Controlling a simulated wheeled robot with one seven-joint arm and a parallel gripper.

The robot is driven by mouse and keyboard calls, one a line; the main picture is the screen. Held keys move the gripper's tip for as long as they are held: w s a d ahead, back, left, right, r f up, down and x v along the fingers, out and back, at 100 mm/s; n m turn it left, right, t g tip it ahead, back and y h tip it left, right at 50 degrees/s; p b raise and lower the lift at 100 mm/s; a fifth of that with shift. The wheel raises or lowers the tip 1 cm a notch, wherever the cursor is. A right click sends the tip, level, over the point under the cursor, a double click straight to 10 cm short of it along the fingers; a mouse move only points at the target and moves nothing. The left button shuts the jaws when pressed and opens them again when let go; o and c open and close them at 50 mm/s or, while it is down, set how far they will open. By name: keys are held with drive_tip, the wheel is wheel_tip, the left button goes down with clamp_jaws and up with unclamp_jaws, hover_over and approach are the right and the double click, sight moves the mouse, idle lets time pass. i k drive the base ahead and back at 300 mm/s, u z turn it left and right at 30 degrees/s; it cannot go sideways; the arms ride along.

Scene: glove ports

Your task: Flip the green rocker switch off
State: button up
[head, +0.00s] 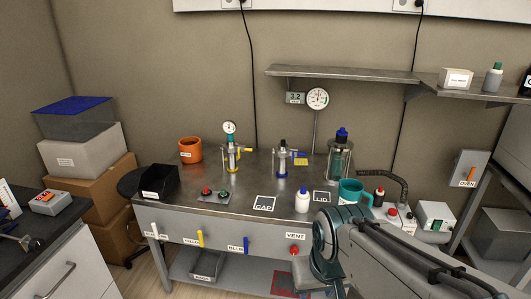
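A small white box (436,216) at the right end of the bench has a green patch on its front, which may be the green rocker switch; it is too small to tell its position.
A teal mug (350,191), a white bottle (302,200) and a dark curved hose (388,179) stand near the white box. A grey oven switch box (467,170) is on the right wall. A shelf (345,73) overhangs the bench. Coloured handles line the bench front.

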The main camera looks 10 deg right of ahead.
sight(436, 227)
drive_tip(key=z, duration=0.7)
drive_tip(key=k, duration=0.65)
drive_tip(key=z, duration=0.5)
drive_tip(key=i, duration=0.7)
drive_tip(key=z, duration=0.7)
drive_tip(key=i, duration=0.95)
drive_tip(key=u, duration=0.45)
drive_tip(key=i, duration=0.75)
drive_tip(key=u, duration=0.5)
